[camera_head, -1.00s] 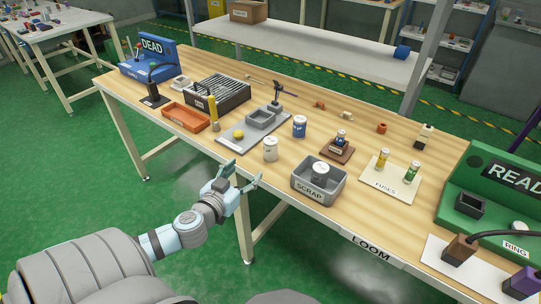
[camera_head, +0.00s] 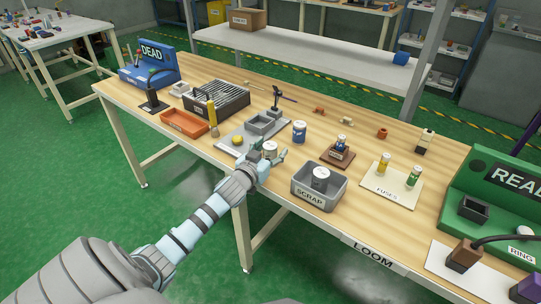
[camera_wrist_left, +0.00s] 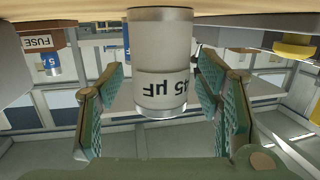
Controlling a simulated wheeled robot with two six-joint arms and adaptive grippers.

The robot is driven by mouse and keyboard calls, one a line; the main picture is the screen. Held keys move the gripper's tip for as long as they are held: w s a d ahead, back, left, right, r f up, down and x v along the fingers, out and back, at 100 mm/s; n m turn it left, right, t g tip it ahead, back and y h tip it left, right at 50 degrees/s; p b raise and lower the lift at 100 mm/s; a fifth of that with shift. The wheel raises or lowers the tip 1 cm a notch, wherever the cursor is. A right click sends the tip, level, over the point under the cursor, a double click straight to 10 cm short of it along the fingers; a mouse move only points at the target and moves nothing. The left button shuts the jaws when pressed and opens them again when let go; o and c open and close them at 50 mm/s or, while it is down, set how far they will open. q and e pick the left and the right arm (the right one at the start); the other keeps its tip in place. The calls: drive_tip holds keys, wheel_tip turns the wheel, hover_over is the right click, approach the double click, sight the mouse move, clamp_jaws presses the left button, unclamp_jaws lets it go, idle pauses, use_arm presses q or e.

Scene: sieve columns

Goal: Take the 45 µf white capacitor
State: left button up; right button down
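The white capacitor (camera_head: 270,147) stands on the wooden bench near its front edge, beside the grey plate. In the left wrist view, which is upside down, the white capacitor (camera_wrist_left: 160,60) carries a label reading "45 µF". My left gripper (camera_head: 268,160) reaches in over the front edge and partly hides it. In the wrist view the green-padded fingers of the left gripper (camera_wrist_left: 163,78) are spread, one on each side of the capacitor, with gaps between pads and can. My right gripper is not in view.
A blue capacitor (camera_head: 299,132) stands just behind and right. The grey scrap bin (camera_head: 328,197) to the right holds another white can (camera_head: 320,176). The grey plate (camera_head: 228,137) with a yellow ball lies left.

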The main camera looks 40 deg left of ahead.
use_arm(q)
drive_tip(key=c, duration=1.2)
